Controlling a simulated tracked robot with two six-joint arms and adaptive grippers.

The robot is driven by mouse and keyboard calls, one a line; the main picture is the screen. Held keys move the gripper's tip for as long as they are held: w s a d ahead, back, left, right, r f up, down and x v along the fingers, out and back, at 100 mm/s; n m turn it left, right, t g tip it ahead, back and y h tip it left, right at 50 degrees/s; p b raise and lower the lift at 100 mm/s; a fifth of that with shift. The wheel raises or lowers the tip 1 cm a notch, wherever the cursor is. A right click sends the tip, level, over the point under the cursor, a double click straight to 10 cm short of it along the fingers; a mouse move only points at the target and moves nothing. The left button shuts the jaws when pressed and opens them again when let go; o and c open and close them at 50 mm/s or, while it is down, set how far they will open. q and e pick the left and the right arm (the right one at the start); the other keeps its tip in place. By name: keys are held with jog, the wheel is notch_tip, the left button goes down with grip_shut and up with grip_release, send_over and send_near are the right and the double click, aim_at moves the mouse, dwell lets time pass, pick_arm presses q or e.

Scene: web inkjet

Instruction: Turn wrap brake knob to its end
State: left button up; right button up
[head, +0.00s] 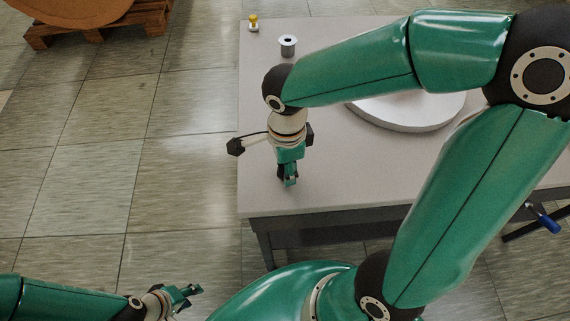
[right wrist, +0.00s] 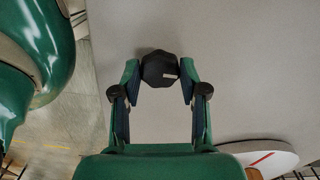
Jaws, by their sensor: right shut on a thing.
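The wrap brake knob (right wrist: 160,69) is a black, many-sided knob with a small pale mark on its right side, seen at the top middle of the right wrist view. My right gripper (head: 289,182) points down over the near left part of the grey table (head: 350,185). Its two fingers are shut on the knob, one on each side. In the head view the knob is mostly hidden by the gripper. My left gripper (head: 190,296) is low at the left, away from the table over the floor, with its fingers apart and nothing seen between them.
A white round disc (head: 410,118) lies on the table behind my right arm. A grey spool (head: 288,46) and a small yellow-topped item (head: 253,22) stand at the back left. A wooden pallet (head: 95,30) with a brown roll is far left. A blue-handled tool (head: 545,220) is at right.

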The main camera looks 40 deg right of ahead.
jog(key=shift+w+n, duration=0.1)
jog(key=shift+n, duration=0.2)
